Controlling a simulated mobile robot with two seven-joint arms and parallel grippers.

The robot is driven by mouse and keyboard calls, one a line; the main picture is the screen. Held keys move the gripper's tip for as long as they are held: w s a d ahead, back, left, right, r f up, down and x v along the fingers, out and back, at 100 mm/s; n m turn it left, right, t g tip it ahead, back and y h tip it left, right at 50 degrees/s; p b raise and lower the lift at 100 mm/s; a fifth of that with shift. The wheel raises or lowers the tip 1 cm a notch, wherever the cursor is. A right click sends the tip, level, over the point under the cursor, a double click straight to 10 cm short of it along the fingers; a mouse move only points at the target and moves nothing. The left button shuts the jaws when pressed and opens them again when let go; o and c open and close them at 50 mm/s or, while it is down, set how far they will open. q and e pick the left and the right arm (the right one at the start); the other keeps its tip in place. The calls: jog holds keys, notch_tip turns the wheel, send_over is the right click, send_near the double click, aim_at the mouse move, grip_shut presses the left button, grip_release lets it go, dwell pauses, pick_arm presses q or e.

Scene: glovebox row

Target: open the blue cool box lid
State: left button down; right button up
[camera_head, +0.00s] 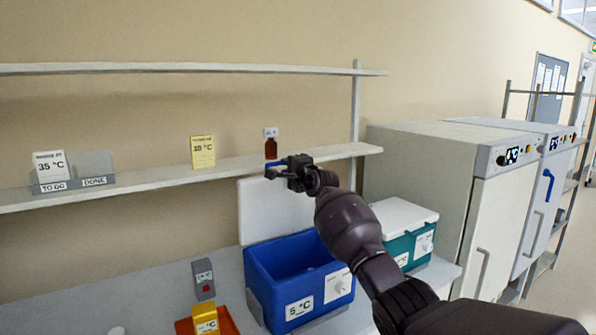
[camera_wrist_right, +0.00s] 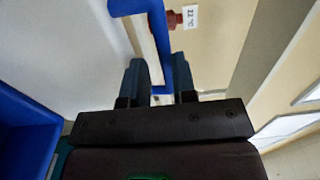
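The blue cool box (camera_head: 262,280) stands on the bench with a 5 °C label on its front. Its white lid (camera_head: 262,212) is raised, standing roughly upright at the back of the box, and the blue inside shows. My right gripper (camera_head: 283,168) is at the upper right of the lid. The lid face (camera_wrist_right: 70,40) and the blue box (camera_wrist_right: 22,130) show at left there. My left gripper is not in view.
A teal box (camera_head: 400,240) with a white lid stands right of the blue box. An orange tray (camera_head: 225,322) and a grey holder (camera_head: 204,281) are at left. White cabinets (camera_head: 420,170) stand at right.

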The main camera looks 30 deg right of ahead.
jog(key=shift+s+d+f, duration=0.1)
jog(key=shift+s, duration=1.25)
jog(key=shift+s+d, duration=0.1)
jog(key=shift+s, duration=1.25)
jog(key=s+a+r+n+t, duration=0.2)
jog(key=s+a+n, duration=0.15)
jog(key=n, duration=0.75)
jog(key=s+a+f+n+g, duration=0.1)
jog(key=s+a+f+n, duration=0.1)
jog(key=s+f, duration=0.35)
jog(key=s+a+f+n, duration=0.1)
jog(key=s+f+n, duration=0.15)
jog(key=f, duration=0.55)
jog(key=s+a+f+n+g, duration=0.1)
jog(key=s+a+f+n, duration=0.15)
jog(key=f, duration=0.35)
jog(key=s+f+g+h, duration=0.1)
jog(key=s+f+g, duration=0.2)
jog(key=s+f, duration=1.1)
jog(key=s+a+f+g, duration=0.1)
jog(key=s+f+g, duration=0.2)
jog(key=s+f, duration=1.1)
jog(key=s, duration=0.6)
jog(key=shift+a+g+h, duration=0.2)
jog(key=shift+g+h, duration=0.1)
jog(key=shift+h, duration=0.1)
